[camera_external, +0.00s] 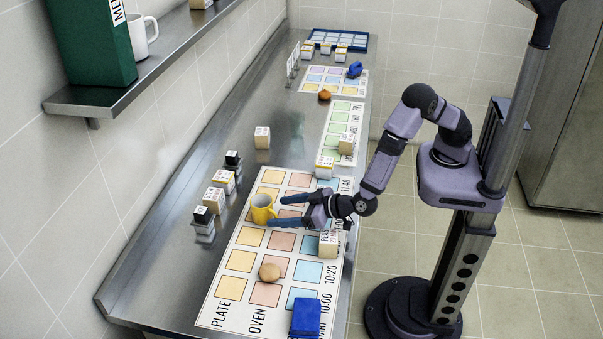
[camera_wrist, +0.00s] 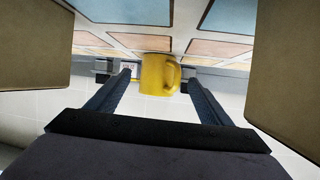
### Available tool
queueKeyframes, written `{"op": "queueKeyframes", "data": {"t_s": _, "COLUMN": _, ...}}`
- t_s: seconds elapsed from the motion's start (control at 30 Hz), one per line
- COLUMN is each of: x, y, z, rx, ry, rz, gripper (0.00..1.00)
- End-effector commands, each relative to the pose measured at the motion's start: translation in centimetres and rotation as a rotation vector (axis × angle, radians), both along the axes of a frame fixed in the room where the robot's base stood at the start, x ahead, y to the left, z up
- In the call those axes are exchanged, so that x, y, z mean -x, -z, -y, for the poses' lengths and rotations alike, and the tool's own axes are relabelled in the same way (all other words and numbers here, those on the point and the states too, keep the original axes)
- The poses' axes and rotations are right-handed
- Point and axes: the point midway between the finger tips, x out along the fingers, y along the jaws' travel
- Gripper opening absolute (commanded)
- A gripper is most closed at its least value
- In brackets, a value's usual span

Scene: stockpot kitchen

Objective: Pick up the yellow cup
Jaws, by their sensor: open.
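The yellow cup (camera_external: 262,210) stands upright on the printed mat (camera_external: 228,288), on the left column of coloured squares. My gripper (camera_external: 283,211) is open and low over the mat, just right of the cup, with its blue fingers pointing at it. In the wrist view the cup (camera_wrist: 157,74) shows just beyond and between the two fingertips (camera_wrist: 155,78), with its handle toward the right finger. I cannot tell whether a finger touches the cup.
A beige box (camera_external: 328,243) stands close beside my gripper. Several small boxes stand left of the mat, including one (camera_external: 214,200). A wall shelf (camera_external: 150,65) overhangs the left.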

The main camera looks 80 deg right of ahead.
Motion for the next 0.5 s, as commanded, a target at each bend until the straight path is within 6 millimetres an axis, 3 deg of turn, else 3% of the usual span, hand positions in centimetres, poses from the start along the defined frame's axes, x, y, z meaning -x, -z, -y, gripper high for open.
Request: {"op": "queueKeyframes", "data": {"t_s": 0.5, "x": -2.6, "y": 0.9, "z": 0.5, "rx": 0.001, "ry": 0.003, "rz": -0.001, "gripper": 0.74}}
